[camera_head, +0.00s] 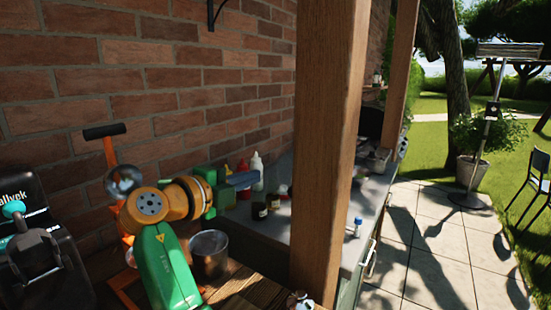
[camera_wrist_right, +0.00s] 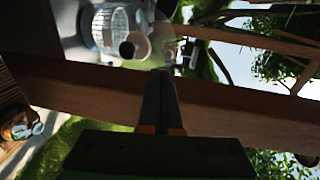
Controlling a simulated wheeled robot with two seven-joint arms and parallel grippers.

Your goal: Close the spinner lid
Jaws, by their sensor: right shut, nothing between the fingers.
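I cannot clearly make out the spinner in the head view. In the right wrist view, a clear ribbed basket-like vessel (camera_wrist_right: 108,27) shows at the top left and may be the spinner. A dark round knob or cup shows beside it, against a pale round shape; I cannot tell whether this is its lid. My left gripper is not in view.
A thick wooden post (camera_head: 328,150) hides part of the grey counter (camera_head: 343,215). A red bottle (camera_head: 243,178) and a white bottle (camera_head: 257,170) stand near my gripper. A brick wall (camera_head: 180,75) lies behind.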

